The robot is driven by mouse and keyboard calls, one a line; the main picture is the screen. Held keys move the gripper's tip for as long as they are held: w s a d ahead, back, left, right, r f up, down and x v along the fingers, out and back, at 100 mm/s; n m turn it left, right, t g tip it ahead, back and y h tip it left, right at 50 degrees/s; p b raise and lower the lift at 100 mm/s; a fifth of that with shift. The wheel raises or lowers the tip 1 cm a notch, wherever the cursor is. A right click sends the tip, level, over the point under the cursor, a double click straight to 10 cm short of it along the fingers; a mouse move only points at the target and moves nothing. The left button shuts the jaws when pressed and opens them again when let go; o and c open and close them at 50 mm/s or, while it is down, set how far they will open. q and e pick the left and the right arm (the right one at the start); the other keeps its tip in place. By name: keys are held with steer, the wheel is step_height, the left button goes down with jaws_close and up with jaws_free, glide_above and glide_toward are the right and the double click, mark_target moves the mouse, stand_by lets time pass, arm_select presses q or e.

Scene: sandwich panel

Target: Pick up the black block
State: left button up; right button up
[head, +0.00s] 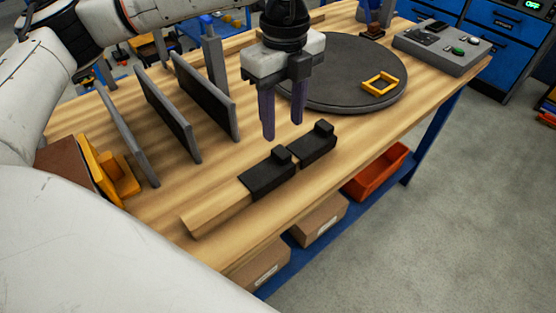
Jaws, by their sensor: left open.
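Two black blocks lie end to end near the front edge of the wooden table. The nearer black block (268,178) has a small raised knob and sits against a pale wooden piece (217,206). The farther black block (313,150) has a similar knob. My left gripper (283,128) points down with its two purple fingers apart and nothing between them. In the picture its fingertips are just above and behind the blocks; the exact height cannot be told. My right gripper is not in view.
Several upright dark panels (170,117) stand left of the gripper. A yellow bracket (110,170) is at far left. A round grey disc (340,95) bears a yellow square frame (380,83). A grey control box (440,48) stands at the back right. The table right of the blocks is clear.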

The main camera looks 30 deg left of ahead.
mark_target(279, 149)
arm_select(q)
steer(key=f, duration=0.4)
steer(key=f+p, duration=0.1)
steer(key=f, duration=0.1)
steer(key=shift+s+a, duration=0.3)
steer(key=shift+a, duration=0.05)
steer(key=shift+w+f, duration=0.1)
steer(key=shift+f, duration=0.2)
steer(key=shift+c, duration=0.2)
jaws_close()
